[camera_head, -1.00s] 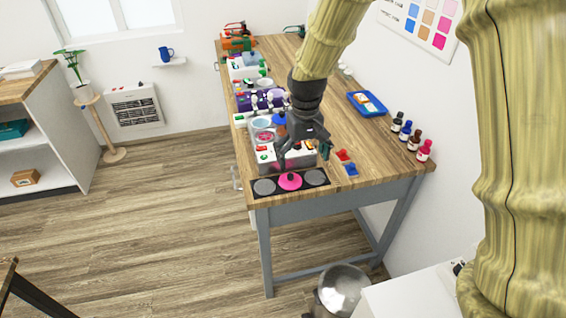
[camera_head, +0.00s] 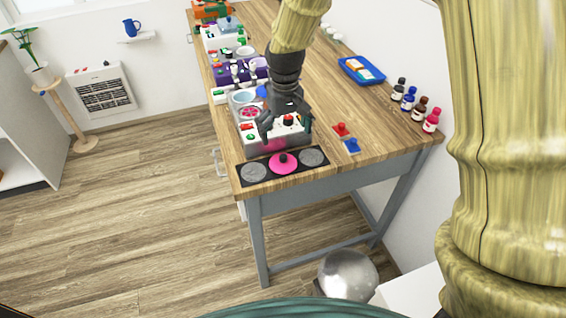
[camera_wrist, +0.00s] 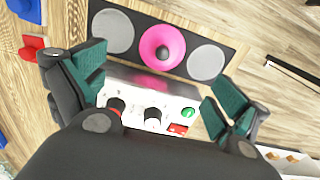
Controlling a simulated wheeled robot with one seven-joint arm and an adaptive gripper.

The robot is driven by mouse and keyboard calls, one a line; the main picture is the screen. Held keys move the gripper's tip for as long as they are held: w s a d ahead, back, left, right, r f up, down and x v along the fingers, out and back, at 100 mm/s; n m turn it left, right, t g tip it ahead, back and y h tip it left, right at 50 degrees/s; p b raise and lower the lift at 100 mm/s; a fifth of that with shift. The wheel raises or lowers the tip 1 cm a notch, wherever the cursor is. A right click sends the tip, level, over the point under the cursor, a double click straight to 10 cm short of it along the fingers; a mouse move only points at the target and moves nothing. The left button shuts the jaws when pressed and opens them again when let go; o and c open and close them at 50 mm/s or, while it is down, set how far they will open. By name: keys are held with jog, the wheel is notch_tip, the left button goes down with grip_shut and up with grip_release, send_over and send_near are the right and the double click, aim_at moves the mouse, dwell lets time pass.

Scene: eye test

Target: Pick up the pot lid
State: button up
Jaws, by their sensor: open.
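The pot lid is a round bright pink disc (camera_head: 284,164) with a dark knob. It lies on the middle spot of a dark strip (camera_head: 240,183) at the near end of the table, between two grey discs. In the wrist view the pink lid (camera_wrist: 162,47) is at the top centre, past the fingertips. My gripper (camera_head: 286,128) is open and empty, above the white and metal box just behind the lid. In the wrist view its two teal-padded fingers (camera_wrist: 157,92) are spread wide, apart from the lid.
A white-topped box (camera_head: 258,138) with knobs and buttons stands directly behind the strip. Red (camera_head: 341,130) and blue (camera_head: 352,146) small pieces lie to the right. A blue tray (camera_head: 346,66) and several bottles (camera_head: 409,98) stand along the right edge. The table (camera_head: 320,165) is bare right of the strip.

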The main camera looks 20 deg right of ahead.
aim_at(284, 157)
jog(key=shift+s+a+f, duration=0.1)
jog(key=shift+s+f, duration=0.05)
jog(key=shift+f, duration=0.25)
jog(key=f, duration=0.2)
jog(key=f+p, duration=0.1)
jog(key=shift+w+a+f, duration=0.1)
jog(key=shift+w+f, duration=0.1)
jog(key=shift+f, duration=0.2)
jog(key=shift+s+f, duration=0.15)
jog(key=shift+f, duration=0.2)
jog(key=shift+f+p, duration=1.15)
jog(key=shift+f, duration=1.3)
jog(key=c, duration=1.3)
jog(key=shift+s+a, duration=0.1)
jog(key=c, duration=0.8)
grip_shut()
